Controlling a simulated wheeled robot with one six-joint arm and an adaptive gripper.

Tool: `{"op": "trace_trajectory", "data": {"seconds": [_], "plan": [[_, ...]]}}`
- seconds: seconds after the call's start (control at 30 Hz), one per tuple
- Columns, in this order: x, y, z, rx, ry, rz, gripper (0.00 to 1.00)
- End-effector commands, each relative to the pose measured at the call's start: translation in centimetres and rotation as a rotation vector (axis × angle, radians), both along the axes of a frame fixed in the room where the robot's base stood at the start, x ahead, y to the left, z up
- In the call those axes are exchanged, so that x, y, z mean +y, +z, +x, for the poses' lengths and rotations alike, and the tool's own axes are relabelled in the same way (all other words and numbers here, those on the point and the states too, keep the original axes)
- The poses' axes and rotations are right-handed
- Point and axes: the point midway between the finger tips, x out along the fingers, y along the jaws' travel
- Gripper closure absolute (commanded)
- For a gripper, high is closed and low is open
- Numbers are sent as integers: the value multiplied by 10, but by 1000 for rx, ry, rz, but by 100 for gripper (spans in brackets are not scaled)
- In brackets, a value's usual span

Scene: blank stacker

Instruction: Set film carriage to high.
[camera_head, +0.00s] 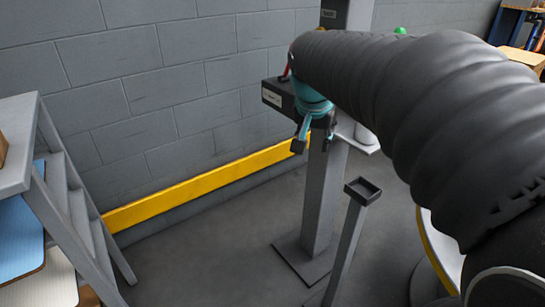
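A dark box with a pale label (277,97), which looks like the film carriage, sits beside a grey upright mast (324,190). A small red part shows just above it. Its right side and the mast's middle are hidden behind my black-sleeved arm and the gripper. My gripper (312,148), teal with dark fingertips, points down at the carriage's right side, in front of the mast. I cannot tell whether it touches the carriage or whether its fingers are apart or closed on something.
A yellow rail (200,188) runs along the grey block wall. A short post with a dark tray top (362,190) stands right of the mast. A grey stepped rack (60,190) with boards is at left. A yellow-edged round platform (440,252) is at lower right. Floor is clear left of the mast.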

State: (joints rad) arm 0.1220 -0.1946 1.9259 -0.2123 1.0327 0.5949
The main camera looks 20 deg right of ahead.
Motion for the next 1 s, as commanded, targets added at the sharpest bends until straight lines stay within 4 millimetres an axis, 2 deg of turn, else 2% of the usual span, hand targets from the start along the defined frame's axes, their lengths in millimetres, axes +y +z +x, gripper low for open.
{"op": "trace_trajectory", "data": {"seconds": [0.03, 0.2, 0.4, 0.5, 1.0], "plan": [[0, 8, -2, 6, 0, 0, 61], [0, 16, -7, 25, 3, 1, 61], [1, 37, -10, 38, 3, 2, 61], [-10, 29, 5, 41, 0, 4, 61], [-59, 29, 75, 40, 0, 4, 61]]}}
